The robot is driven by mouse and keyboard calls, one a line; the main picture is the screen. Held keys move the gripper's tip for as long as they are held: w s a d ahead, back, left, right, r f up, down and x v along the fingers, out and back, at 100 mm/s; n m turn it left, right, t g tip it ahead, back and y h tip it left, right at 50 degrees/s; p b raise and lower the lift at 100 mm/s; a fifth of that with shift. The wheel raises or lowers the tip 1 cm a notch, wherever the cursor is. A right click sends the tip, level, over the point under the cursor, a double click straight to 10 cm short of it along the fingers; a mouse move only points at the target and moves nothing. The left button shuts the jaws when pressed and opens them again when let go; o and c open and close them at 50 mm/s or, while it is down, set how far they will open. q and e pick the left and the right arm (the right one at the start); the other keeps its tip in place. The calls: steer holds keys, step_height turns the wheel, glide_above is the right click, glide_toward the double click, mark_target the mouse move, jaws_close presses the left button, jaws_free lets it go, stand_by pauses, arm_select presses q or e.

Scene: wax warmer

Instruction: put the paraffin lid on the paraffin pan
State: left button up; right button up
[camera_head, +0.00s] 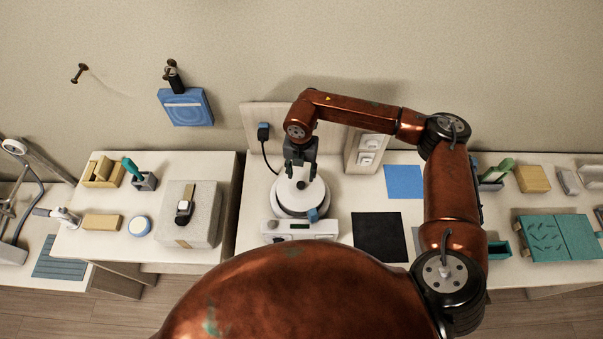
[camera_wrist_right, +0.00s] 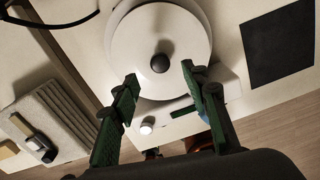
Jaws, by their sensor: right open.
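The paraffin lid (camera_wrist_right: 150,35) is a white round disc with a dark knob in its middle. In the head view the lid (camera_head: 291,198) lies on top of the white warmer, over the paraffin pan; the pan is mostly hidden under it, and I cannot tell how exactly the lid is seated. My right gripper (camera_head: 301,172) is right above the lid, pointing down. In the right wrist view its green fingers (camera_wrist_right: 159,76) are spread apart on either side of the knob, with nothing gripped. My left gripper is not in view.
The warmer's front panel (camera_head: 299,228) has a display and knob. To its right lie a black mat (camera_head: 379,237) and a blue sheet (camera_head: 403,181). A grey block (camera_head: 204,225) stands on the left table. A plug and cord (camera_head: 263,133) hang behind the warmer.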

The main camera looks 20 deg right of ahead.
steer(key=shift+r+p, duration=0.35)
steer(key=shift+r, duration=0.55)
steer(key=shift+r, duration=0.1)
step_height(320, 180, up, 12)
stand_by(0.3)
steer(key=shift+d, duration=0.1)
